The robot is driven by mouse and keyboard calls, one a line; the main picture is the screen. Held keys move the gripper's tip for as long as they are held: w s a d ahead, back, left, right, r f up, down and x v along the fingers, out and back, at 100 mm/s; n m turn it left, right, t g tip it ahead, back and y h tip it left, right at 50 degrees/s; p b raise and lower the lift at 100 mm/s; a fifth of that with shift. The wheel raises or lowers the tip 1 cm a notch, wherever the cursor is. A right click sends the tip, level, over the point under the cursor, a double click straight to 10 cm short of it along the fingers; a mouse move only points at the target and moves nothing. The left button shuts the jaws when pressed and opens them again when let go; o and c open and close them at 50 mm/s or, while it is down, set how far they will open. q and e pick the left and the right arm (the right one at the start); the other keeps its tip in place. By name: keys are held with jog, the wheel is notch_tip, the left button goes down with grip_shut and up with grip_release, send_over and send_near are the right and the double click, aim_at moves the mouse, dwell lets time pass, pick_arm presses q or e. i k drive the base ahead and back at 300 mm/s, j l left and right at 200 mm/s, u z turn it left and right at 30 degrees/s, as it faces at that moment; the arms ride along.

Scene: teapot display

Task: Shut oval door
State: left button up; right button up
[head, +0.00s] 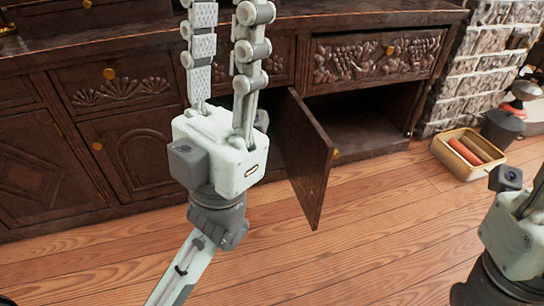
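A dark wooden cabinet door (306,160) stands swung open toward me, with a small gold knob (335,153) near its free edge. Its hinge side is at the left of the open compartment (365,118). No oval shows on its visible face. My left gripper (226,22) is left of this door, fingers pointing up the picture and apart, with nothing between them. Its fingertips are at or past the top edge. It hides part of the cabinet front. My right gripper (535,205) is cut off at the right edge, so its fingers cannot be judged.
A closed door with an oval carving (135,155) is at the left, under a carved drawer (115,83). A wooden box (468,153) with rolled items stands on the floor at right, near a stone wall (480,70). The wooden floor (370,215) before the open door is clear.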

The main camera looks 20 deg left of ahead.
aim_at(311, 153)
jog(key=i+l+u, duration=0.15)
jog(key=u, duration=0.3)
jog(key=l+u, duration=0.25)
jog(key=u, duration=0.15)
jog(key=i+l+u, duration=0.15)
jog(key=u, duration=0.3)
jog(key=l+u, duration=0.45)
jog(key=l, duration=1.65)
jog(key=k+l+z, duration=0.15)
jog(key=k+z, duration=0.25)
jog(key=k, duration=0.1)
